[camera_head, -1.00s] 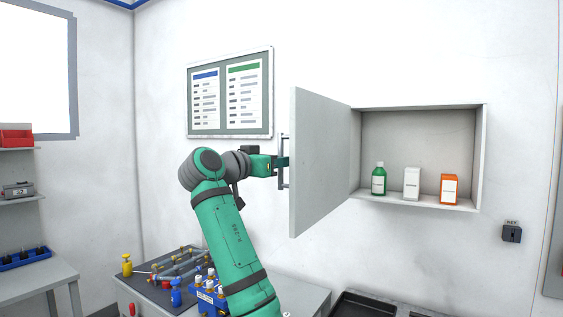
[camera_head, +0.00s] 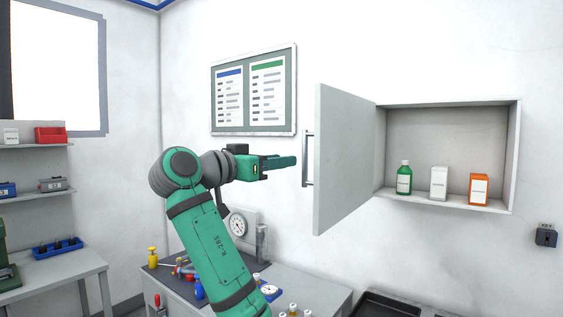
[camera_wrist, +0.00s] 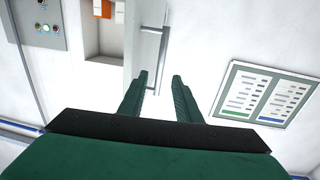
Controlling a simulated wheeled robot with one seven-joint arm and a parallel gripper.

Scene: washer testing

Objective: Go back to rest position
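My gripper (camera_head: 296,162) is at the left of the open cabinet door (camera_head: 343,160), just short of its vertical bar handle (camera_head: 308,158). In the wrist view, its two green fingers (camera_wrist: 161,84) are apart with a gap between them and nothing held. The handle (camera_wrist: 157,50) shows beyond the fingertips, apart from them as far as I can tell. The wall cabinet (camera_head: 447,104) stands open, its door swung out to the left.
A green bottle (camera_head: 404,178), a white box (camera_head: 438,183) and an orange box (camera_head: 479,189) stand in the cabinet. A notice board (camera_head: 254,90) hangs behind my arm. A workbench (camera_head: 325,286) with gauges and small bottles lies below. Side shelves (camera_head: 40,148) are at left.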

